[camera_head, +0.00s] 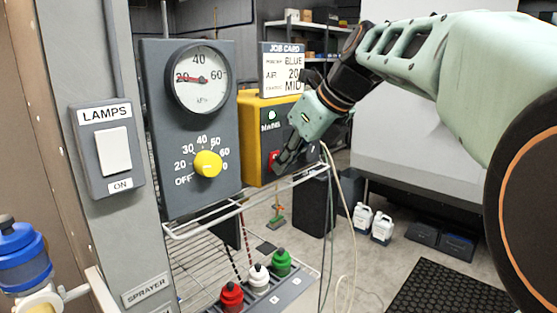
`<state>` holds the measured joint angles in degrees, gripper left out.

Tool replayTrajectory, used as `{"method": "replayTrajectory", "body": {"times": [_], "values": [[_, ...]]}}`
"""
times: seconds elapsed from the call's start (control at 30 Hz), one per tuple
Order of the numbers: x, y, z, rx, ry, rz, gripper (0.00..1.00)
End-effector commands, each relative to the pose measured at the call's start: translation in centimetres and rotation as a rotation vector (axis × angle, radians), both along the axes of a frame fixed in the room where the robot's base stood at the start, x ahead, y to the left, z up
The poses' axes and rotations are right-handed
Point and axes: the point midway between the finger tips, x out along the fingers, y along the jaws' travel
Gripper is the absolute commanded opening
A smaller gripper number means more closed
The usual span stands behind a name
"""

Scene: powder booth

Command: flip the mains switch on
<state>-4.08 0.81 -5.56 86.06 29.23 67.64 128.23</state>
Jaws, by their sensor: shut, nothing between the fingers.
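The mains switch (273,158) is a small red part on the dark front panel of a yellow box (252,140), under the word MAINS and a small pale round light. My gripper (279,170) is shut and empty. Its fingertips are right at the switch and cover its lower part. I cannot tell whether they touch it, nor which way the switch is set.
A grey panel (160,140) with a gauge and a yellow knob (207,164) stands left of the box. A job card (282,68) stands on top. A wire shelf (190,232), bottles (258,277) and hanging cables (345,210) are below. A LAMPS switch (114,151) is at left.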

Motion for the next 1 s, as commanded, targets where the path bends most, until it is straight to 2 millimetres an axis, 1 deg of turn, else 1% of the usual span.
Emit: {"method": "replayTrajectory", "body": {"times": [0.17,0.53,1.0], "values": [[0.0,0.0,0.2,0.0,-0.001,0.001,0.0],[0.0,0.1,1.8,0.001,-0.003,0.0,0.0],[0.0,-0.1,1.7,0.001,-0.002,0.001,0.0]]}}
